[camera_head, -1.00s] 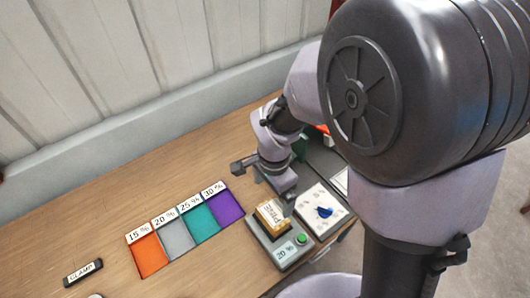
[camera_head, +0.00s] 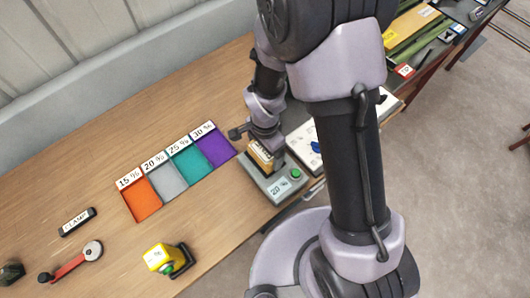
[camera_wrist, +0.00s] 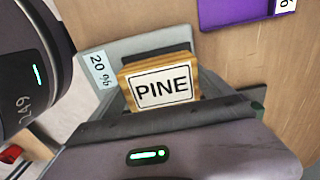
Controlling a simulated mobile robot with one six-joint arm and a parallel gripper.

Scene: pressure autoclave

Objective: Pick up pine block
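The pine block (camera_head: 260,158) is a small wooden block with a white label. It is on the grey meter (camera_head: 274,190), which has a display reading 20 % and a green button. In the wrist view the block (camera_wrist: 160,85) faces me with the word PINE readable, just beyond the dark front edge of my gripper (camera_wrist: 165,118). In the head view my gripper (camera_head: 264,142) is right over the block and hides its upper part.
Orange, grey, teal and purple pads (camera_head: 168,182) marked 15 % to 30 % lie left of the meter. A white panel with a blue knob (camera_head: 315,147) stands to its right. A clamp label (camera_head: 77,222), a red-handled tool (camera_head: 72,263) and a yellow block (camera_head: 158,257) lie front left.

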